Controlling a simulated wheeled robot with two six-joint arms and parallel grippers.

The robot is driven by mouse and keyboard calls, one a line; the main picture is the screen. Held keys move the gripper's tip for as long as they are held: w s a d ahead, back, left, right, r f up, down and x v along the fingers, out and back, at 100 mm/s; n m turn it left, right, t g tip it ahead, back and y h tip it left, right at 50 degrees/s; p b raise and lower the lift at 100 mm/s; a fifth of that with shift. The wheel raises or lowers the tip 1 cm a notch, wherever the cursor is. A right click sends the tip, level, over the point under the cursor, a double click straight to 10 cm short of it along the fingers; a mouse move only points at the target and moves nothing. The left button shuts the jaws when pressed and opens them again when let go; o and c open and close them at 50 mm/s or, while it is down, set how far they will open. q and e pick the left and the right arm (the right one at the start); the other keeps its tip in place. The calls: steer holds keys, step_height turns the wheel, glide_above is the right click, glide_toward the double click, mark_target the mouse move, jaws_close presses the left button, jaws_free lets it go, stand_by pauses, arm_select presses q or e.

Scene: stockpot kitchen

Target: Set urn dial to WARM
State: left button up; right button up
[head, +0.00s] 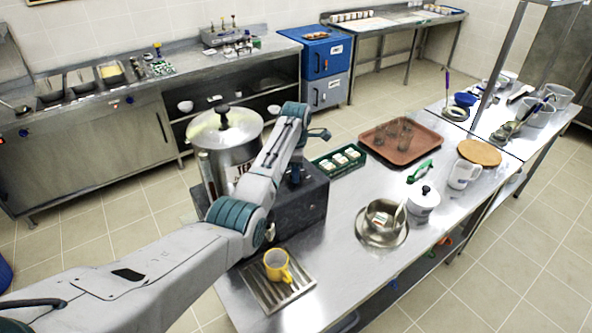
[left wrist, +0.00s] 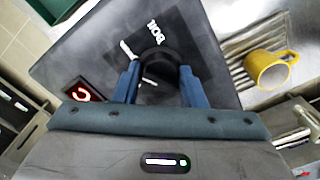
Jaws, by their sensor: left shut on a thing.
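The urn (head: 225,158) is a steel pot with a lid and black knob, standing on a dark base box (head: 305,205). In the left wrist view the black dial (left wrist: 157,68) is on the dark panel. A white label reading BOIL (left wrist: 153,32) is beside it, and white marks lie near its edge. My left gripper (left wrist: 158,86) has its two blue fingers on either side of the dial, shut on it. In the head view my left arm hides the dial. I cannot read a WARM label. My right gripper is not in view.
A red display (left wrist: 82,93) is on the panel. A green tray with white items (head: 340,160), a brown tray (head: 420,146) and a steel bowl (head: 383,216) are to the right.

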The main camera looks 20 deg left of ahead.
arm_select(q)
steer(key=o, duration=1)
steer(key=shift+r, duration=0.1)
steer(key=shift+r+b, duration=0.3)
step_height(320, 180, up, 9)
steer(key=b, duration=0.3)
steer(key=shift+f, duration=0.1)
steer(key=shift+r+b, duration=0.3)
steer(key=shift+r, duration=0.35)
steer(key=shift+f, duration=0.1)
